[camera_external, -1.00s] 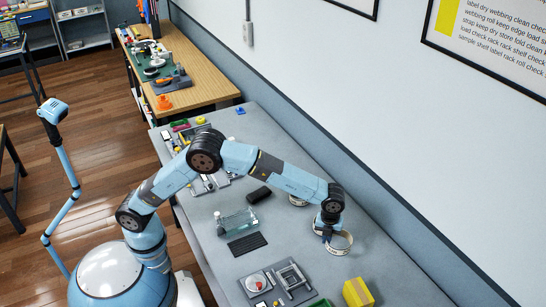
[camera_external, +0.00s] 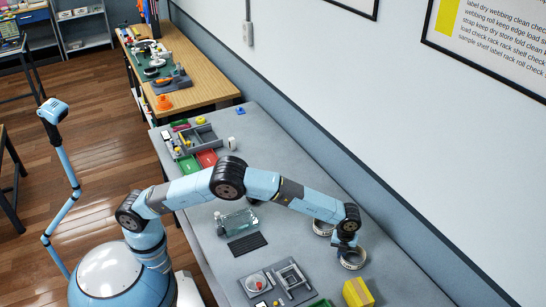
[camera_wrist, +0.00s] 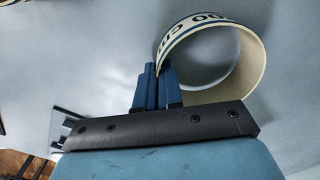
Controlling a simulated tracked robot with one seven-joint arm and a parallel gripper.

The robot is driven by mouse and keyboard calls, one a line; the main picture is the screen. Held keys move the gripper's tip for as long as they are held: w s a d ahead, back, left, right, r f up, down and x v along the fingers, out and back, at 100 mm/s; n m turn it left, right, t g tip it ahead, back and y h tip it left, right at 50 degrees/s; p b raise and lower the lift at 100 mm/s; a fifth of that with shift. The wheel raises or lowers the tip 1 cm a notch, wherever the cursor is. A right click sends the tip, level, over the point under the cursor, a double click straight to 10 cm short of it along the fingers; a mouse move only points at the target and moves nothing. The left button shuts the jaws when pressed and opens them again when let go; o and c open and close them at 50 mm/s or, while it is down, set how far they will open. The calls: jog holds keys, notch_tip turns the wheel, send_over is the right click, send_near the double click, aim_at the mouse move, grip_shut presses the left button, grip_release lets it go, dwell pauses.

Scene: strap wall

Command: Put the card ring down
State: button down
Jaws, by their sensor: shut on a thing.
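The card ring (camera_external: 353,260) is a pale band with dark printed lettering, at the right part of the grey bench. In the wrist view the card ring (camera_wrist: 245,75) stands out to the right of my fingers, its open middle facing the camera. My gripper (camera_wrist: 160,75) is shut on the ring's wall at its left side. In the external view my gripper (camera_external: 346,244) points down at the ring close to the bench top. Whether the ring touches the bench cannot be told.
Another pale ring (camera_external: 322,229) lies just left of the held one, partly behind my arm. A yellow box (camera_external: 357,293) stands nearer the camera. A grey fixture (camera_external: 290,277) and a clear case (camera_external: 237,220) lie to the left. Bare bench lies to the right.

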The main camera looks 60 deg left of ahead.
jog(key=shift+f, duration=0.2)
jog(key=c, duration=1.7)
grip_release()
jog(key=o, duration=0.4)
